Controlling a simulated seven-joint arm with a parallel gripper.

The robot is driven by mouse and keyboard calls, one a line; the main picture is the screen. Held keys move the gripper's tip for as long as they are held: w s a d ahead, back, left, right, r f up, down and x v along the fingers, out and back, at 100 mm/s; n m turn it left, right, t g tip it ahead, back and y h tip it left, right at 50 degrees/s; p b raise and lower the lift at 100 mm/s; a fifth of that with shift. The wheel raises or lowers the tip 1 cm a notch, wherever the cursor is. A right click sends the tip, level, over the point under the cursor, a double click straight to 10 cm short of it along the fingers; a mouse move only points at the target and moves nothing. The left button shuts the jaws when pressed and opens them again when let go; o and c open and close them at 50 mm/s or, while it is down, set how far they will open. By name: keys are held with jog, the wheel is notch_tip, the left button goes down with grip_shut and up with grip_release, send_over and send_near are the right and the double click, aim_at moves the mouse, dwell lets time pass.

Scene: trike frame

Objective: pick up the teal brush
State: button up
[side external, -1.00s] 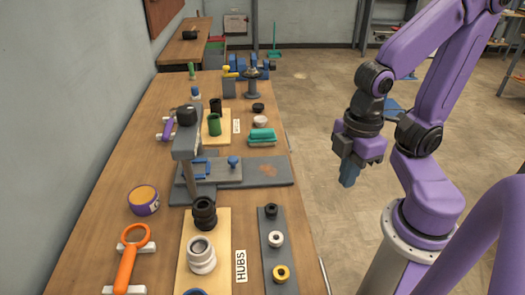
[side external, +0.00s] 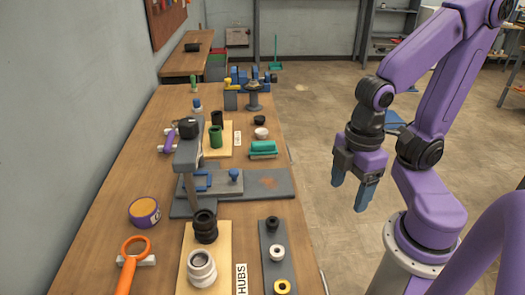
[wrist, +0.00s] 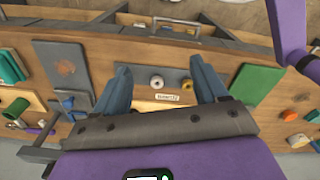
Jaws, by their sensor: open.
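The teal brush (side external: 263,147), a teal block on a paler base, lies on the right side of the wooden bench, beyond the grey plate. A teal-green shape at the left edge of the wrist view (wrist: 11,66) looks like the same brush, partly cut off. My gripper (side external: 352,188) is open and empty, in the air to the right of the bench and apart from the brush. In the wrist view its two blue fingers (wrist: 160,88) are spread, with nothing held between them.
A grey clamp stand (side external: 188,152) rises from the grey plate (side external: 268,183) on the bench. Black and white hubs (side external: 204,226) stand on a board in front. The air between gripper and bench looks clear.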

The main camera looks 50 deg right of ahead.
jog(key=w+a+r+m, duration=0.2)
jog(key=w+a+m, duration=0.1)
jog(key=w+m, duration=0.85)
jog(key=m, duration=2.8)
send_over(263, 143)
jog(key=f, duration=1.3)
jog(key=shift+w+a+f, duration=0.1)
jog(key=shift+a+f, duration=0.05)
jog(key=shift+a, duration=0.05)
jog(key=shift+d+f, duration=0.15)
jog(key=shift+f, duration=1.2)
jog(key=shift+d+f, duration=0.15)
jog(key=shift+f, duration=1.2)
jog(key=c, duration=1.2)
